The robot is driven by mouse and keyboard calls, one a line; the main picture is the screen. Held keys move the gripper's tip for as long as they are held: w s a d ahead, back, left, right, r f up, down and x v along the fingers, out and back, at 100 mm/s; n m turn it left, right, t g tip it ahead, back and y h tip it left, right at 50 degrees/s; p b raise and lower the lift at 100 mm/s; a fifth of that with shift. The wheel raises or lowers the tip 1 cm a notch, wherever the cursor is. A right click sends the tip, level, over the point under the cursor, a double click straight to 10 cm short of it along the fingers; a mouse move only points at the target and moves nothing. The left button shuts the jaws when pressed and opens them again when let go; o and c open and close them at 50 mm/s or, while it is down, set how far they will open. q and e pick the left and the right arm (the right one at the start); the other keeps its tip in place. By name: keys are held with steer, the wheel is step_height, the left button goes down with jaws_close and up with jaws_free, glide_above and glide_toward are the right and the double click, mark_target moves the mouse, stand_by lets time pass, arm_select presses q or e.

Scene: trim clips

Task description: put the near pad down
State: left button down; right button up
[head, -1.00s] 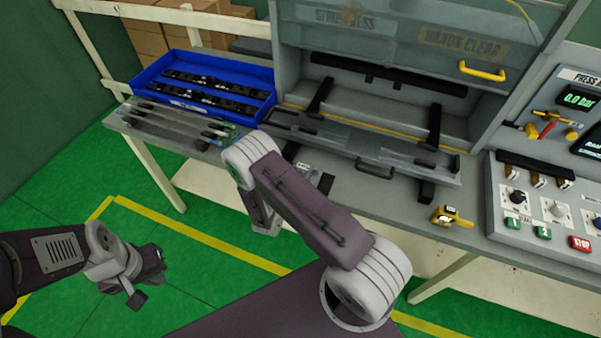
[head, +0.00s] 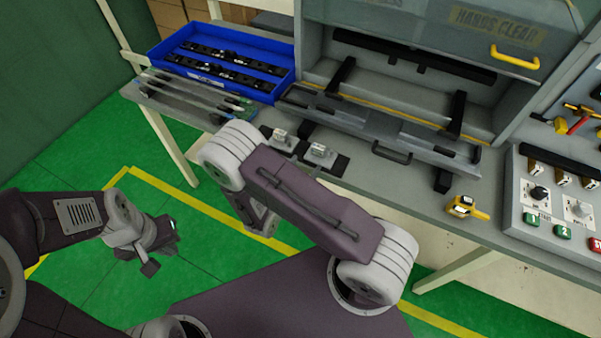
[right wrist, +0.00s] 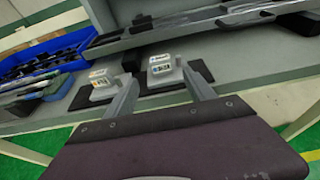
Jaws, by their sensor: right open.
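Two small pale blocks with labels, which I take for the pads, sit on dark mats at the bench front. In the head view the left block (head: 281,137) is farther from me and the right block (head: 320,151) nearer. In the right wrist view they are the left block (right wrist: 100,84) and the right block (right wrist: 163,68). My right gripper (right wrist: 163,92) is open and empty, with the right block in line between its fingers but seemingly beyond them. In the head view my arm hides most of it. My left gripper (head: 157,250) hangs over the green floor; its jaw opening is unclear.
A blue tray (head: 222,82) with black clips stands at the bench's back left, clear strips (head: 180,95) in front. The press (head: 400,105) with its handled drawer (head: 390,150) stands behind the blocks. A yellow tool (head: 466,207) and the control panel (head: 545,200) are at right.

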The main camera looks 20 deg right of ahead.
steer(key=s+d+r+m+g+y, duration=0.1)
steer(key=s+d+r+m+g, duration=0.1)
steer(key=s+m+g, duration=0.5)
steer(key=s+d+r+m+g+y, duration=0.1)
steer(key=s+d+r+m+g, duration=0.1)
steer(key=s+m+g, duration=0.4)
steer(key=a+r+m+t+y, duration=0.3)
steer(key=a+m+y, duration=0.4)
steer(key=m, duration=0.6)
steer(key=shift+s+a+r+t+y, duration=0.15)
steer(key=shift+a+t+y, duration=0.25)
steer(key=shift+t+y, duration=0.65)
